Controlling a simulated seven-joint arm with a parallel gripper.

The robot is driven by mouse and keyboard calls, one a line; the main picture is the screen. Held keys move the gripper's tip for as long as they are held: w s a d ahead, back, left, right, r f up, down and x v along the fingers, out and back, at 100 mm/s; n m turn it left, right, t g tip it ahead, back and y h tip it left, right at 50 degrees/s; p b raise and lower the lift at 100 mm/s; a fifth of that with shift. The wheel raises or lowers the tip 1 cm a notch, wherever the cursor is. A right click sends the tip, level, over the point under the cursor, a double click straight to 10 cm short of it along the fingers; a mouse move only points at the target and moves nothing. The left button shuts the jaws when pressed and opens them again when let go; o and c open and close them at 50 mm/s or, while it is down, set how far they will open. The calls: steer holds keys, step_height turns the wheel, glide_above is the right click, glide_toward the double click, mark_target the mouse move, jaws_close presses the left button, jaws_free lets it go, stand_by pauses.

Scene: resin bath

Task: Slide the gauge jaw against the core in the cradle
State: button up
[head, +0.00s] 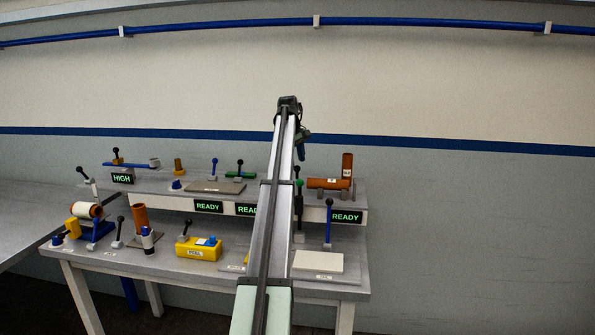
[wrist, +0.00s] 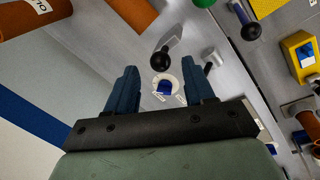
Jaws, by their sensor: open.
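A core (head: 82,209), white with an orange end, lies in a blue cradle (head: 100,231) at the left of the lower bench. A yellow upright piece (head: 73,228) stands close beside it; I cannot tell for sure whether it is the gauge jaw, or whether it touches the core. A second orange core (head: 322,183) lies on grey supports at the right of the upper shelf. My gripper (head: 301,147) is high over the upper shelf, away from the left cradle, partly behind my arm.
Black-knobbed levers stand along the bench. An orange tube (head: 140,218) stands right of the left cradle, and a yellow box (head: 198,248) is mid-bench. A white slab (head: 318,262) lies at right. Below my fingers is a black knob (wrist: 160,59).

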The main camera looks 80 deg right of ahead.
mark_target(297, 166)
steer(key=shift+s+d+f, duration=0.1)
steer(key=shift+d+f, duration=0.05)
steer(key=shift+f, duration=0.7)
steer(key=shift+s+d+f, duration=0.1)
steer(key=shift+f, duration=0.7)
steer(key=shift+s+d+f, duration=0.1)
steer(key=shift+d+f, duration=0.05)
steer(key=shift+f, duration=0.7)
steer(key=shift+c, duration=0.5)
jaws_close()
